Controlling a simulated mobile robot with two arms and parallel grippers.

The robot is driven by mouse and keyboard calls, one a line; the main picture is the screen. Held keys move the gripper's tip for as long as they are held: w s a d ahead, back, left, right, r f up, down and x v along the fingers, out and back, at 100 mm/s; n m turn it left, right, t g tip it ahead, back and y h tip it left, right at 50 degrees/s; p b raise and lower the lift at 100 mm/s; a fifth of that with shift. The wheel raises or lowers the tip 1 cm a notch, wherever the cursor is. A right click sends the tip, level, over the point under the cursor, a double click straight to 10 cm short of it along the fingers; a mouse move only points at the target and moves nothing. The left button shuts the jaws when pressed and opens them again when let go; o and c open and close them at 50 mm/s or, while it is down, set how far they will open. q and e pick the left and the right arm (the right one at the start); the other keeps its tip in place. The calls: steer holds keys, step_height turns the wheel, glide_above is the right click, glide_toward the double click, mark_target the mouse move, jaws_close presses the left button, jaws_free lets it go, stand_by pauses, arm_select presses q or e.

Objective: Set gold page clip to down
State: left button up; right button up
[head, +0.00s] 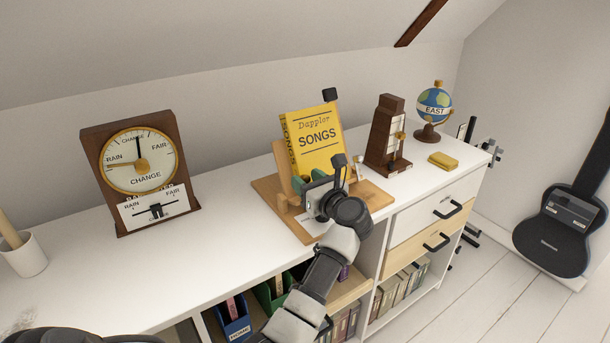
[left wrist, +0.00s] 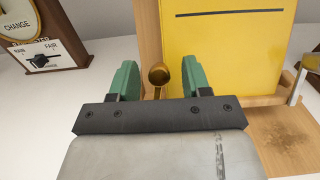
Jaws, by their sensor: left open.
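The gold page clip (left wrist: 159,75) shows in the left wrist view as a round knob with a thin stem, in front of the yellow songbook's lower left side. My left gripper (head: 309,182) is at the front of the wooden book stand (head: 379,196). In the left wrist view its two green fingers (left wrist: 157,82) are apart, with the knob between them. I cannot tell whether either finger touches it. In the head view the clip is hidden behind my gripper. The songbook (head: 320,142) leans upright on the stand. My right gripper is not in view.
A brown weather dial (head: 139,164) stands left of the stand. A brown metronome (head: 384,145), a globe (head: 434,106) and a yellow block (head: 443,160) stand to the right. A white cup (head: 25,256) is at far left. The white desk top is clear between dial and stand.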

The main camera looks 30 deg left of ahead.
arm_select(q)
steer(key=shift+d, duration=0.1)
steer(key=shift+c, duration=0.5)
jaws_close()
steer(key=w+d+f+m+t+h+p, duration=0.1)
steer(key=m+h+p, duration=0.1)
steer(key=m+p, duration=0.3)
steer(key=w+d+m+t+h+p, duration=0.1)
steer(key=m+p, duration=0.4)
steer(key=p, duration=0.1)
steer(key=w+d+f+m+t+h+p, duration=0.1)
steer(key=m+t+h+p, duration=0.1)
steer(key=m+p, duration=0.3)
steer(key=shift+f+h+p, duration=0.3)
steer(key=shift+p, duration=0.05)
steer(key=shift+d+f+m+h+p, duration=0.1)
steer(key=shift+f+m+h+p, duration=0.25)
steer(key=shift+m+p, duration=0.6)
steer(key=shift+f+m+p, duration=0.25)
steer(key=shift+f+p, duration=0.05)
steer(key=shift+d, duration=0.1)
